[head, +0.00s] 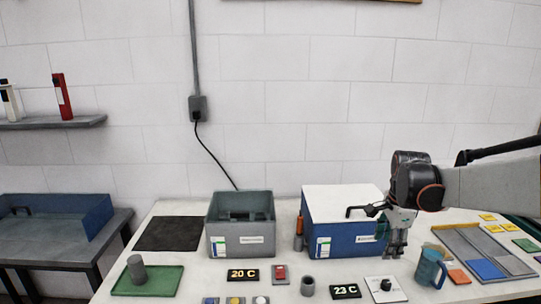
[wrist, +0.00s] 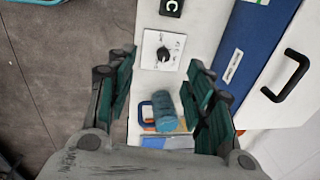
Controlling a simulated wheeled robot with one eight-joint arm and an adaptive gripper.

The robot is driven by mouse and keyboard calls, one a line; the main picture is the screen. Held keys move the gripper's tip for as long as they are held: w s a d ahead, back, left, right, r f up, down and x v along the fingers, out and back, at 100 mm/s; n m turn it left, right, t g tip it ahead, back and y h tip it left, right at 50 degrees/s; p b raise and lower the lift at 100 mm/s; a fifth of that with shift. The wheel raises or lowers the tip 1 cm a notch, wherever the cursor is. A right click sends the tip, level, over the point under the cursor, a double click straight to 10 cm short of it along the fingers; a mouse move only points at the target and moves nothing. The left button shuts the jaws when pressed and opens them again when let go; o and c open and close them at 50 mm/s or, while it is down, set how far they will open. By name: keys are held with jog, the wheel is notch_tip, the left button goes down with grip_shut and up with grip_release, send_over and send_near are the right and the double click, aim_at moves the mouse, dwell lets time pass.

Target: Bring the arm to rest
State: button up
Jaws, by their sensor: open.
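My gripper (head: 396,246) hangs above the table in front of the right side of a blue box with a white top. It is open and points down. In the wrist view its two dark green finger pads (wrist: 160,78) stand wide apart with nothing held between them. My arm reaches in from the right edge of the head view. A teal mug (head: 429,268) stands on the table to the right of the gripper; it also shows in the wrist view (wrist: 168,111), below and beyond the fingers.
The blue box (head: 335,240) with a black handle stands close behind the gripper. A grey open bin (head: 241,238) stands left of it. A dial panel (head: 386,289), a grey cup (head: 307,286) and display plates line the front. A sectioned tray (head: 470,247) lies right. The black mat (head: 170,233) is bare.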

jog(key=s+a+r+n+t, duration=0.1)
jog(key=s+a+r+n, duration=0.25)
jog(key=s+n, duration=0.2)
jog(key=s+a+r+n+t, duration=0.25)
jog(key=s+a+n, duration=0.2)
jog(key=s, duration=0.25)
jog(key=s+a+f+n+t, duration=0.1)
jog(key=s+a+n, duration=0.1)
jog(key=s+n, duration=0.2)
jog(key=s+a+f+n, duration=0.1)
jog(key=s+a+n, duration=0.2)
jog(key=s, duration=0.6)
jog(key=shift+f+n+t, duration=0.35)
jog(key=shift+n, duration=0.35)
jog(key=shift+s, duration=0.1)
